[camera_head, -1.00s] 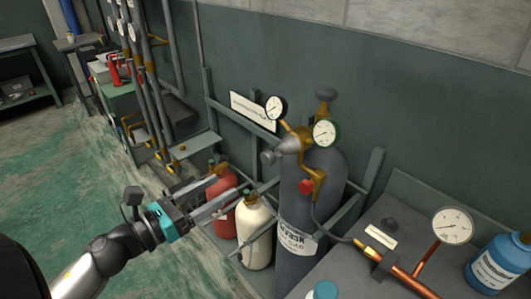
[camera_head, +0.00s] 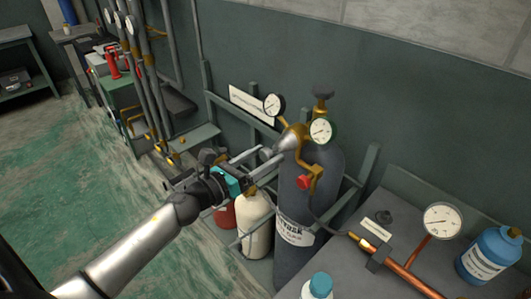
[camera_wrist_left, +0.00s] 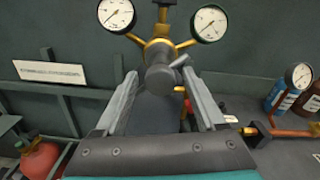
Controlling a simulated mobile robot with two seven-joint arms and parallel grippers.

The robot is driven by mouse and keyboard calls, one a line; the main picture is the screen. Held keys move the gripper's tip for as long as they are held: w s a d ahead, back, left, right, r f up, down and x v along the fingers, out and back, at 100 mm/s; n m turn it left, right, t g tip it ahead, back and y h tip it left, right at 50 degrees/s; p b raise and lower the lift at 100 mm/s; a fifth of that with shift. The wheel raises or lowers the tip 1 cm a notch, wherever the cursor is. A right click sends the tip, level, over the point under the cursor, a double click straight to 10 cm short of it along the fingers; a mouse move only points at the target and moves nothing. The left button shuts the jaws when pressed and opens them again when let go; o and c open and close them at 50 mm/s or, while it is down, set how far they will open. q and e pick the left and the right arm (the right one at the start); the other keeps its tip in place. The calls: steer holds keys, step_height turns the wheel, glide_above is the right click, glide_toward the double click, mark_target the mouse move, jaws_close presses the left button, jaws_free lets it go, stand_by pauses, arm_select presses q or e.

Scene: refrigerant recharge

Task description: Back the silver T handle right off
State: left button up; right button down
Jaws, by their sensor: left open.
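The silver T handle (camera_wrist_left: 161,78) faces me in the middle of the left wrist view. It sits on the brass regulator (camera_wrist_left: 160,46), and its crossbar (camera_wrist_left: 181,60) slants up to the right. In the head view the regulator body (camera_head: 290,139) is on the dark grey cylinder (camera_head: 297,210), and the handle is largely hidden by my fingers. My left gripper (camera_head: 270,156) is open. Its fingertips lie on either side of the handle in the left wrist view, and no clear contact shows. My right gripper is in neither view.
Two gauges (camera_head: 274,105) (camera_head: 320,131) flank the regulator. A red knob (camera_head: 304,182) hangs below it. A cream cylinder (camera_head: 256,222) and a red one (camera_head: 225,215) stand under my left arm. A bench (camera_head: 340,275) with copper pipe (camera_head: 410,280) is at right.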

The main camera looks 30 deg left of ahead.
arm_select(q)
steer(key=shift+w+d, duration=0.15)
steer(key=shift+w, duration=0.2)
jaws_close()
stand_by(0.5)
